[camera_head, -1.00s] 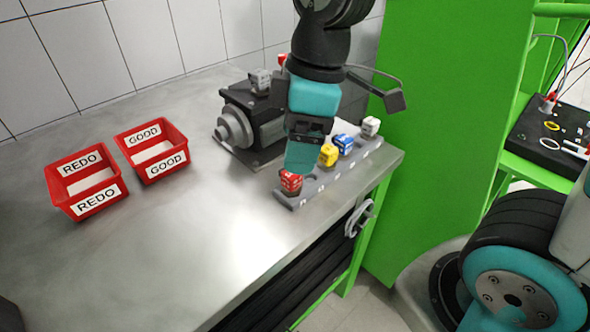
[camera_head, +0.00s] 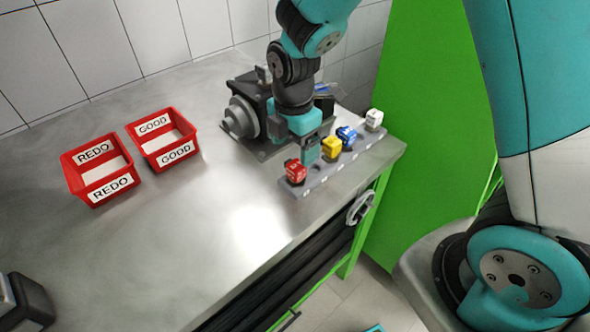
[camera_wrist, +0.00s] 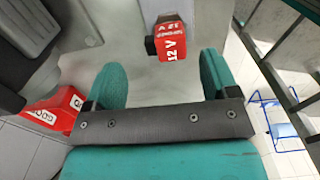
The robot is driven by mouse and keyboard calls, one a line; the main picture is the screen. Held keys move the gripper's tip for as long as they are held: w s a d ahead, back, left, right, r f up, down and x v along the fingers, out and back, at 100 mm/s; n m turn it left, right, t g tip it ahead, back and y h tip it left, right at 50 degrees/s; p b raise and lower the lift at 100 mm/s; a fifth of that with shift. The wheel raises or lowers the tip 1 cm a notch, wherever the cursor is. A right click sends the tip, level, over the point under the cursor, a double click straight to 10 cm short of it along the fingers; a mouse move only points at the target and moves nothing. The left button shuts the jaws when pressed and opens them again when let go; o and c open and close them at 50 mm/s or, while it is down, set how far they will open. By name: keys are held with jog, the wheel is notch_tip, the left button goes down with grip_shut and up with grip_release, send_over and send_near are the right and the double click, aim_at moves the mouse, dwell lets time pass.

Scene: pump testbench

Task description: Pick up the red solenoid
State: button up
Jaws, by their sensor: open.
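The red solenoid (camera_head: 295,171) stands upright at the near left end of the grey holder strip (camera_head: 330,178) on the bench. In the wrist view the red solenoid (camera_wrist: 170,42) shows white "12 V" lettering, beyond and between the fingertips. My gripper (camera_head: 308,153) is over the strip, close behind the red solenoid in the head view. In the wrist view my gripper (camera_wrist: 160,72) has its two teal fingers spread apart with nothing between them. The exact gap between the fingers and the solenoid is hard to judge.
Yellow (camera_head: 331,147), blue (camera_head: 346,136) and white (camera_head: 374,119) solenoids stand along the same strip. The black pump (camera_head: 258,112) is just behind my gripper. Red REDO (camera_head: 97,170) and GOOD (camera_head: 162,138) bins stand at left. The middle of the bench is clear.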

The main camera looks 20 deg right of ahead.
aim_at(294, 163)
jog(key=shift+s+a+f+p, duration=0.1)
jog(key=shift+f+p, duration=0.15)
jog(key=shift+f, duration=0.9)
jog(key=shift+s+d+f+p, duration=0.15)
jog(key=shift+f+p, duration=0.1)
jog(key=shift+f, duration=0.85)
jog(key=shift+s+a+f+p, duration=0.15)
jog(key=shift+f+p, duration=0.1)
jog(key=shift+f, duration=0.9)
jog(key=c, duration=0.9)
